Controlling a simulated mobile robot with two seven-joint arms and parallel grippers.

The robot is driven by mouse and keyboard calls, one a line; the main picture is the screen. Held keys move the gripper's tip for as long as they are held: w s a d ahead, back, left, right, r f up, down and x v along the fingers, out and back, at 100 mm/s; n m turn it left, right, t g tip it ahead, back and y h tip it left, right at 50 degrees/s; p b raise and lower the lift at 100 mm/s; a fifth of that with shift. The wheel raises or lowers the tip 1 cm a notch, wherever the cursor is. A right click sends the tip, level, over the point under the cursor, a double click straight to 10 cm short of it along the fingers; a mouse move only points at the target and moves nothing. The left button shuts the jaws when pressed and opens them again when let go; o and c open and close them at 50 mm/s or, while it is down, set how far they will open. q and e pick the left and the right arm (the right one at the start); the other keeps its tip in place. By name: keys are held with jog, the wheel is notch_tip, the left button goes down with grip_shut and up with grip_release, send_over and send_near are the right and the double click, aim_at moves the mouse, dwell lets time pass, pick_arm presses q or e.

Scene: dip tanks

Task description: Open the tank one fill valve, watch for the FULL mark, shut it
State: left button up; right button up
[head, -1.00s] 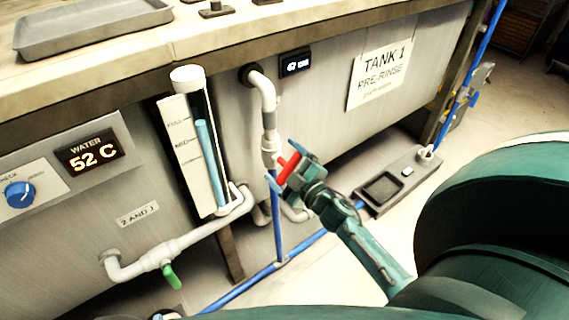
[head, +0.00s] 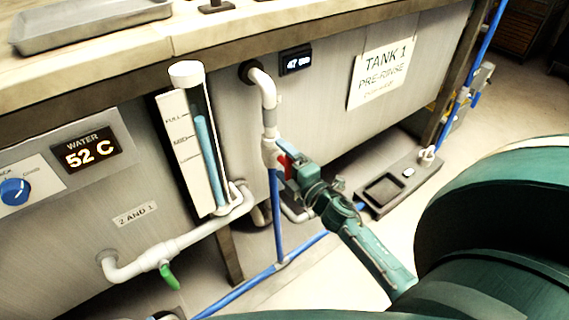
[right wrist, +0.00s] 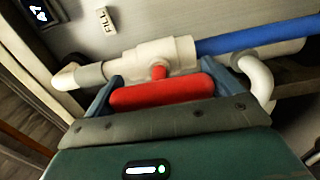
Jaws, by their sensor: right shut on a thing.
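My right gripper (head: 284,165) is shut on the red fill valve handle (right wrist: 160,92), at the white valve body (right wrist: 155,57) below the tank one pipe. In the right wrist view the handle lies between both fingers, roughly along the pipe. In the head view the handle (head: 283,160) is partly hidden by the gripper. The sight gauge (head: 187,75) stands left of the valve with FULL and MID marks. The top of its blue column (head: 201,118) is close to the FULL mark; I cannot tell whether exactly at it. My left gripper is not in view.
A "TANK 1 PRE-RINSE" sign (head: 383,72) and a small dark display (head: 297,61) are on the tank front. A green-handled valve (head: 168,275) sits on the lower left pipe. A grey tray-like box (head: 425,165) lies on the floor at right.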

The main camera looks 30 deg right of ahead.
dwell(0.5)
jog(key=o, duration=0.7)
jog(key=s+d, duration=0.1)
jog(key=s, duration=1.2)
jog(key=shift+s, duration=0.15)
